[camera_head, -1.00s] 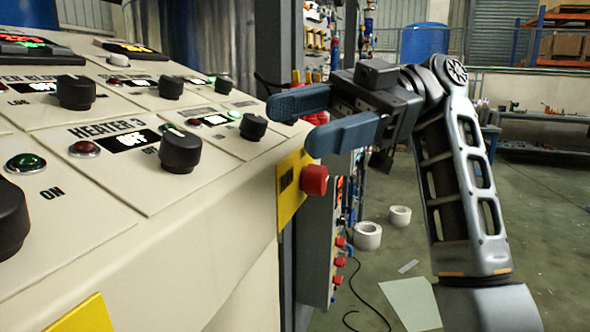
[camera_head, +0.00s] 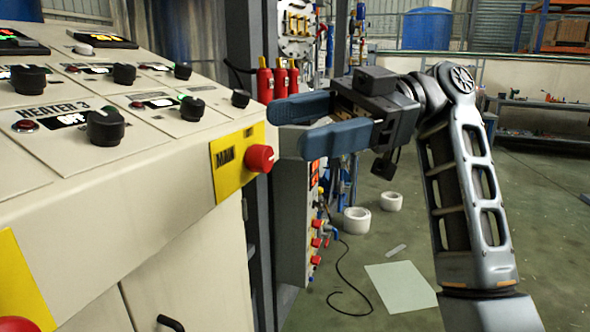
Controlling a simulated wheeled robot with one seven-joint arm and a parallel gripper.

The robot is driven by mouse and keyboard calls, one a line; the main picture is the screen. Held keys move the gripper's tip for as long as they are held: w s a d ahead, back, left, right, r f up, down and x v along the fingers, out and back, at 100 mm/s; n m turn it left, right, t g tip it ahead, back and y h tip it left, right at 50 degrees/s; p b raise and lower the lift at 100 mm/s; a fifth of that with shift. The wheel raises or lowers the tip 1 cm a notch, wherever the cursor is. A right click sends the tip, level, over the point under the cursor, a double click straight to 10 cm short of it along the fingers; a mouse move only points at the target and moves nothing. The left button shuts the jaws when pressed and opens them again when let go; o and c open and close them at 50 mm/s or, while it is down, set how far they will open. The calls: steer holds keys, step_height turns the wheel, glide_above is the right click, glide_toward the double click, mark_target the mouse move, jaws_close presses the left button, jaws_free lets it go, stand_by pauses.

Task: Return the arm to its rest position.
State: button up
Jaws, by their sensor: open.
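My gripper (camera_head: 290,126) is open, with its two blue fingers apart and nothing between them. It points left, in front of the right end of the control panel (camera_head: 160,184). In the picture its fingertips overlap the area just right of and above the red main knob (camera_head: 259,158), which sits on a yellow plate. I see no contact with the panel. My arm (camera_head: 465,185) rises from the lower right and bends at the top toward the gripper.
The panel carries several black knobs, such as the Heater 3 knob (camera_head: 105,125), whose display reads OFF. Red cylinders (camera_head: 280,78) stand behind the gripper. A grey box with red buttons (camera_head: 300,215) is below it. White rolls (camera_head: 357,220) lie on the floor, which is open at right.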

step_height(320, 180, down, 21)
steer(key=w+a+m+t+y+p, duration=0.1)
steer(key=w+m+t+y, duration=0.15)
steer(key=m+t, duration=1)
steer(key=s+d+f+m+t+h+p, duration=0.1)
steer(key=s+d+f+m+t+h, duration=0.25)
steer(key=f+m, duration=0.4)
steer(key=s+d+f+m+t+h, duration=0.2)
steer(key=s+d+f+m+h, duration=0.25)
steer(key=f, duration=0.55)
steer(key=s+d+f+m+t+h+p, duration=0.1)
steer(key=s+d+m+h, duration=0.15)
steer(key=s+d, duration=0.4)
steer(key=s+d+f+m+t+h, duration=0.1)
steer(key=s+d+t+h, duration=0.2)
steer(key=s, duration=0.7)
steer(key=s+d+r+n+h+p, duration=0.1)
steer(key=s+d+r+h, duration=0.2)
steer(key=s+r, duration=0.8)
steer(key=s+h, duration=0.1)
steer(key=s, duration=0.2)
steer(key=shift+d+r+t, duration=0.3)
